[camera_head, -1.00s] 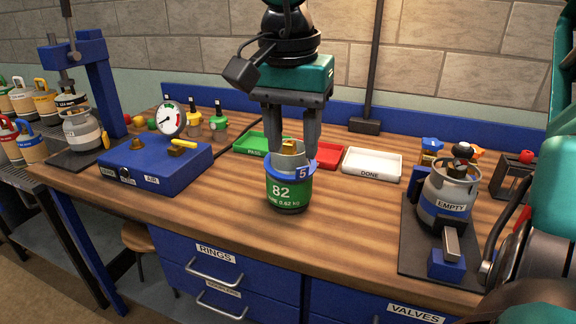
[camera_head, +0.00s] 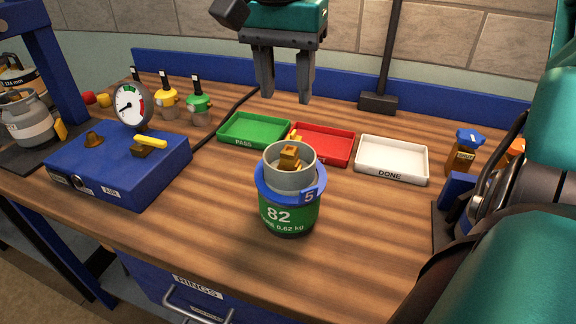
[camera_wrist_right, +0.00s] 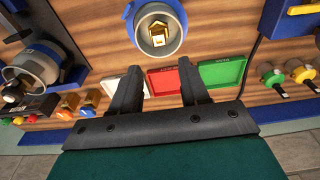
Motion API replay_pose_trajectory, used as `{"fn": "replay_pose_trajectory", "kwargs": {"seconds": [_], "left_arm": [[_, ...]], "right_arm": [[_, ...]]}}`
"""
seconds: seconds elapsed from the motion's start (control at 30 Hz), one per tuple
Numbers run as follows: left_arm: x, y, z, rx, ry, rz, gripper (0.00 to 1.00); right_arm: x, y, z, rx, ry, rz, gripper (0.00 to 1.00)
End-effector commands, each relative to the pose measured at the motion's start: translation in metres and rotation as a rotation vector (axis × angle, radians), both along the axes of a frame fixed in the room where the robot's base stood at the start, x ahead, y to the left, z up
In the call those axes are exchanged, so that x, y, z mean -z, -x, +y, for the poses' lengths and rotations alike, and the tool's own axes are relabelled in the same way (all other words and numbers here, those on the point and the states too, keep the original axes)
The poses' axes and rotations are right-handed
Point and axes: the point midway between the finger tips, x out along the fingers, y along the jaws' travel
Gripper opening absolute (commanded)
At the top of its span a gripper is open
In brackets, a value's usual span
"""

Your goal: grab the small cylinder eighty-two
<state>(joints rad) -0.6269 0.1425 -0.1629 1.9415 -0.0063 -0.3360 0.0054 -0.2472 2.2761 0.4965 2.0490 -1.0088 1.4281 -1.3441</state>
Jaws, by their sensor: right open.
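The small cylinder eighty-two (camera_head: 290,218) stands upright on the wooden bench. It has a green body marked 82, a blue band marked 5, a grey collar and a brass valve on top. My right gripper (camera_head: 285,98) is open and empty, fingers pointing down, above the cylinder and apart from it in the head view. In the right wrist view the open fingers (camera_wrist_right: 158,70) show below the cylinder's round top (camera_wrist_right: 157,28), with nothing between them. My left gripper is not in view.
Behind the cylinder lie a green PASS tray (camera_head: 254,142), a red tray (camera_head: 325,157) and a white DONE tray (camera_head: 391,177). A blue gauge box (camera_head: 120,180) stands at left. Bare bench surrounds the cylinder. Another grey cylinder (camera_wrist_right: 38,62) shows in the right wrist view.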

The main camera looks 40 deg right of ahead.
Motion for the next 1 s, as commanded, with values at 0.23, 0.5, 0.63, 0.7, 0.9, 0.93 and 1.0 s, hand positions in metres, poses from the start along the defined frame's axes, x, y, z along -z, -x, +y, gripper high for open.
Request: {"fn": "replay_pose_trajectory", "kwargs": {"seconds": [0.23,0.5,0.63,0.7,0.9,0.93,1.0], "left_arm": [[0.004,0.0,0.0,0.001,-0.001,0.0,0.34],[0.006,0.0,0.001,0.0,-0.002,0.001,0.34],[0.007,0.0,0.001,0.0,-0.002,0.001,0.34],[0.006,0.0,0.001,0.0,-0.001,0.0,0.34],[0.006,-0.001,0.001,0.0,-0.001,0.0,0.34],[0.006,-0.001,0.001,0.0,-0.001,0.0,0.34],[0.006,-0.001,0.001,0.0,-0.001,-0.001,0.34]], "right_arm": [[0.03,0.0,-0.003,-0.002,-0.002,0.006,0.45],[0.072,-0.003,-0.007,0.0,-0.001,0.003,0.45],[0.079,-0.003,-0.008,0.0,0.0,0.002,0.45],[0.086,-0.003,-0.008,-0.001,0.0,0.004,0.45],[0.117,-0.002,-0.01,0.0,-0.002,0.005,0.45],[0.121,-0.003,-0.011,0.0,-0.001,0.004,0.45],[0.126,-0.003,-0.011,0.0,-0.001,0.003,0.45]]}}
